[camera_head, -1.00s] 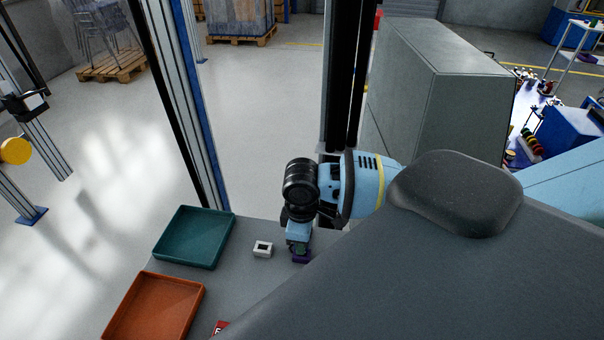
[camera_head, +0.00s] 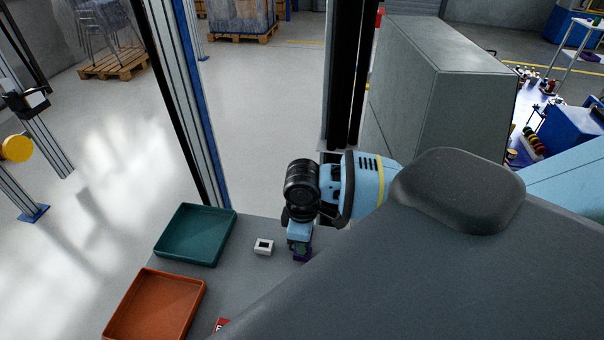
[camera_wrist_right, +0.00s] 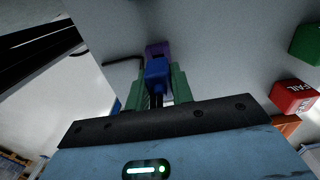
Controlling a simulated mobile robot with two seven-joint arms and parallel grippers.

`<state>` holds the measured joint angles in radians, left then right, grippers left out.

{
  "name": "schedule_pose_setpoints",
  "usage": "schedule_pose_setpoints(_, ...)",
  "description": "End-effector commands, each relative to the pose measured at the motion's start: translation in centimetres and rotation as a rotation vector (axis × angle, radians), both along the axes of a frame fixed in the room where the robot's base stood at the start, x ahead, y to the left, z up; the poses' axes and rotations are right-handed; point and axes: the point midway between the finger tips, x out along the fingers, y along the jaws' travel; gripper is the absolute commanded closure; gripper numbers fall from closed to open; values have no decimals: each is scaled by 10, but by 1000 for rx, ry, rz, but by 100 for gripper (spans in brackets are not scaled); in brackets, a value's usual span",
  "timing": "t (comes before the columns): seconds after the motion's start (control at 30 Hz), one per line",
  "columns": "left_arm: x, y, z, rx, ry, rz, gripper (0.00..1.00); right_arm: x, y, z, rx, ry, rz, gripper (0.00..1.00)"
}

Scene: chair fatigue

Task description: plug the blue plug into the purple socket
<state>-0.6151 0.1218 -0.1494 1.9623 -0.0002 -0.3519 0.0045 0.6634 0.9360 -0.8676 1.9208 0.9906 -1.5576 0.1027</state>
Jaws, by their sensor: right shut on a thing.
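My right gripper (camera_wrist_right: 160,90) is shut on the blue plug (camera_wrist_right: 157,72), which sits between its green fingers in the right wrist view. The purple socket (camera_wrist_right: 158,48) shows just beyond the plug's far end, and the plug overlaps it in the picture. I cannot tell whether the plug is inside the socket or only in front of it. In the head view, my right gripper (camera_head: 301,247) points down at the grey table, with the purple socket (camera_head: 302,257) right at its fingertips. The plug is hidden there. My left gripper is not in view.
A small white block with a dark opening (camera_head: 264,247) stands just left of the gripper. A teal tray (camera_head: 160,258) and an orange tray (camera_head: 112,318) lie further left. A red FAIL block (camera_wrist_right: 294,97) and a green block (camera_wrist_right: 307,45) show at the right in the wrist view.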

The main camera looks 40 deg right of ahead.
Motion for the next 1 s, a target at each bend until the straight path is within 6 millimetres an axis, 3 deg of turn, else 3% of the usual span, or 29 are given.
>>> schedule_pose_setpoints(0.8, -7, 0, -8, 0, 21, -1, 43, 0, 0, -18, 1, 1, 1, 100)
schedule_pose_setpoints(0.83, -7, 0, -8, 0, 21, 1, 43, 0, 0, -18, 0, 0, 0, 74)
schedule_pose_setpoints(1.0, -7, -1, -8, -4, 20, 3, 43, 0, 0, -17, 0, 0, 0, 52)
